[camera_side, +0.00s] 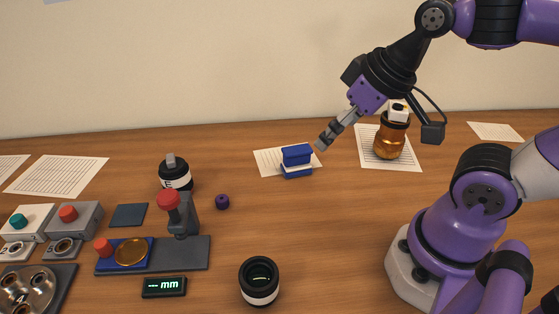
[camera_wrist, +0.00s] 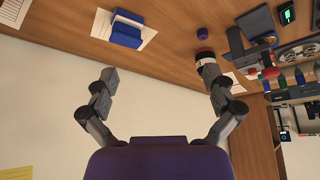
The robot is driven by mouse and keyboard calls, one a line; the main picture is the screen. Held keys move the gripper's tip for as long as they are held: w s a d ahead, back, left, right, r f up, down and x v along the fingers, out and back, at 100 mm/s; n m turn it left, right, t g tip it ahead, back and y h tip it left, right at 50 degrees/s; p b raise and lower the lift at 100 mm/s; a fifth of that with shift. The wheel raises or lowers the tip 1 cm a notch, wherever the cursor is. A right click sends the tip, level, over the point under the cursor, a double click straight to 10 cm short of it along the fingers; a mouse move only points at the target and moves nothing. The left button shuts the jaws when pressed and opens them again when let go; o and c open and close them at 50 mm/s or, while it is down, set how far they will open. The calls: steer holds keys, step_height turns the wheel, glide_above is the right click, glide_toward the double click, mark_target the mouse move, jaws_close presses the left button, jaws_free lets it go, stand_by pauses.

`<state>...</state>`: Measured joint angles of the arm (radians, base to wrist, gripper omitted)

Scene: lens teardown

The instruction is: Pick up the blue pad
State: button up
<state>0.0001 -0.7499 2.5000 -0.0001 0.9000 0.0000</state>
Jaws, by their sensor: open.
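A blue block-like item with a white band (camera_side: 297,160) stands on a white paper sheet near the back middle. It also shows in the wrist view (camera_wrist: 126,28), at the upper left. A flat dark blue square (camera_side: 129,215) lies on the table at left; I cannot tell which of the two is called the blue pad. My gripper (camera_side: 322,145) hangs above the table, just to the right of and slightly above the blue block, apart from it. In the wrist view its two fingers (camera_wrist: 158,82) are spread wide with nothing between them.
An amber jar (camera_side: 389,140) stands on paper at right. A black lens jar (camera_side: 175,174), a small purple knob (camera_side: 222,202) and a red-knobbed press (camera_side: 182,215) stand left of the blue block. A lens barrel (camera_side: 259,281) stands in front. The table's middle is clear.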

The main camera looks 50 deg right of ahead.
steer(key=w+d+f+m+g, duration=0.1)
steer(key=w+d+m+g, duration=0.1)
steer(key=w, duration=0.2)
steer(key=w+d+f+m+g, duration=0.1)
steer(key=w+d+m, duration=0.1)
steer(key=w, duration=0.2)
steer(key=w+d+f+m+g, duration=0.2)
steer(key=w+m, duration=0.1)
steer(key=w, duration=0.1)
steer(key=shift+w+d+f+g, duration=0.1)
steer(key=shift+w+d+g, duration=0.1)
steer(key=shift+d+g, duration=0.15)
glide_above(297, 149)
steer(key=f, duration=0.4)
steer(key=shift+a+f, duration=0.25)
steer(key=shift+f, duration=0.05)
steer(key=f, duration=0.5)
steer(key=shift+d+f, duration=0.25)
steer(key=c, duration=1)
